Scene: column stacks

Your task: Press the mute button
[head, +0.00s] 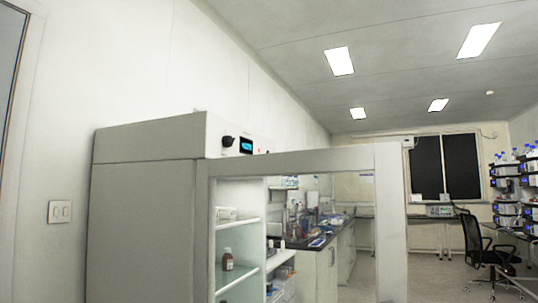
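A tall grey cabinet (145,215) stands at the left centre. Its upper front edge carries a control panel with a small lit blue display (246,145) and a round black knob or lock (228,142) to the left of it. Small marks to the right of the display are too small to read, so I cannot tell which of them, if any, is the mute button. My gripper is not in view.
The cabinet's framed door (390,225) stands open to the right, with shelves and a brown bottle (228,260) visible inside. Beyond are a lab bench (322,245), a black office chair (485,250) and column stacks (508,210). A wall switch (60,212) is at left.

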